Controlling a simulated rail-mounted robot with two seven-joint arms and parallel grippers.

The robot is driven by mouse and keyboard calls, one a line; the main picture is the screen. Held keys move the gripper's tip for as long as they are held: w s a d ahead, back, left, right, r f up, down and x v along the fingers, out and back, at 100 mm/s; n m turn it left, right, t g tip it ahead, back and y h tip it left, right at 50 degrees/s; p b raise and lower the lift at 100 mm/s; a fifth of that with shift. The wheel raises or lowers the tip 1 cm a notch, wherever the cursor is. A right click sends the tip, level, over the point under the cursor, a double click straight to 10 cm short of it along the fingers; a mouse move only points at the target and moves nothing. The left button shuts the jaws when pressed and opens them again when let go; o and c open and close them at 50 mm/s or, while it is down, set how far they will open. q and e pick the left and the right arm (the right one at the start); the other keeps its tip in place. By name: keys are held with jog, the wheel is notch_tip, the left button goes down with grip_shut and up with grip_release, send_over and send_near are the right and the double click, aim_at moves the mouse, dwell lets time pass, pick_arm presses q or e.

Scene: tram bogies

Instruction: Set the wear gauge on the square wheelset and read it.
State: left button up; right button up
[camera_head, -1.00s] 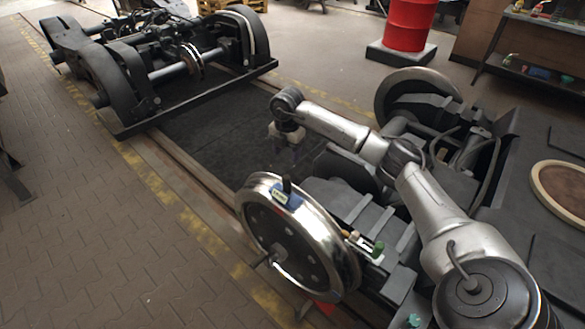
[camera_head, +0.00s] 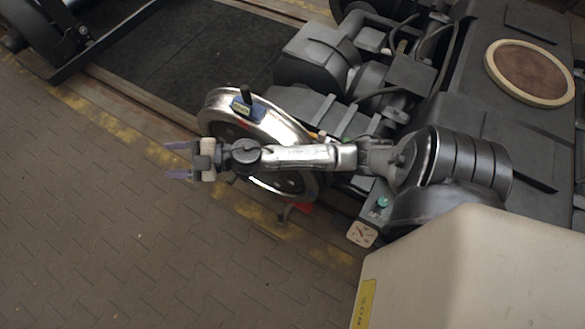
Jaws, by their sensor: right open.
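The wheel of the near wheelset (camera_head: 288,128) has a polished rim and a dark hub face. It stands upright, left of the machine frame. The wear gauge, a blue block with a black handle (camera_head: 247,106), sits on top of its rim. A small display shows on it, too small to read. My right gripper (camera_head: 178,160) is open and empty, its two bluish fingers apart, left of the wheel over the floor. My right arm crosses in front of the wheel and hides part of its face. The left gripper is not in view.
Part of another bogie (camera_head: 70,45) is at the upper left. A red piece (camera_head: 304,207) lies below the wheel. The paved floor at the lower left is clear.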

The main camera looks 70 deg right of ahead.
jog(key=s+d+f+m+g+h, duration=0.3)
jog(key=s+f+m+g+h, duration=0.2)
jog(key=s+f+m+h, duration=0.55)
jog(key=s+a+f+g, duration=0.1)
jog(key=s+f+g, duration=0.1)
jog(key=s, duration=0.4)
jog(key=s+a+f+g+y, duration=0.1)
jog(key=s+a+f+g, duration=0.1)
jog(key=s+g, duration=0.2)
jog(key=s+a+f+g+y, duration=0.1)
jog(key=s+a+f+g, duration=0.1)
jog(key=s, duration=0.7)
jog(key=shift+f+m+g, duration=0.15)
jog(key=shift+m+g, duration=0.3)
jog(key=shift+g, duration=0.45)
jog(key=shift+a, duration=0.1)
notch_tip(320, 180, up, 48)
jog(key=p, duration=4.8)
